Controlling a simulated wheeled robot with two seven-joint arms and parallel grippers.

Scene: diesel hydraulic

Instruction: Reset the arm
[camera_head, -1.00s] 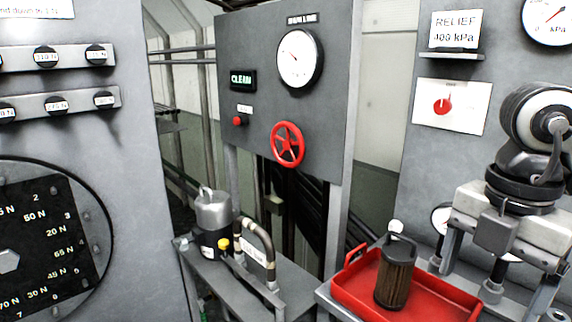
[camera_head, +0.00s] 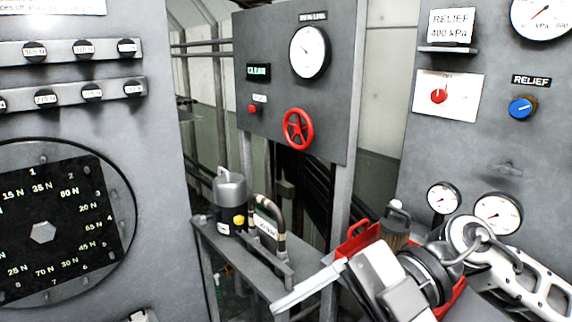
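My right arm comes in from the lower right, and its gripper (camera_head: 282,304) reaches left across the front of the red tray (camera_head: 357,243). One long pale finger shows clearly; the other cannot be made out, so its opening cannot be told. A dark-capped cylindrical filter (camera_head: 397,222) stands in the tray, its lower part hidden behind my arm. My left gripper is not recognisable; a small pale and dark part shows at the bottom edge, left of centre, too little to identify.
A grey stand (camera_head: 245,258) holds a metal canister (camera_head: 231,198) and a curved hose. A panel with a red handwheel (camera_head: 298,129) and gauge (camera_head: 310,52) stands behind. At right are a blue relief knob (camera_head: 522,108) and gauges; at left, a round dial board (camera_head: 42,232).

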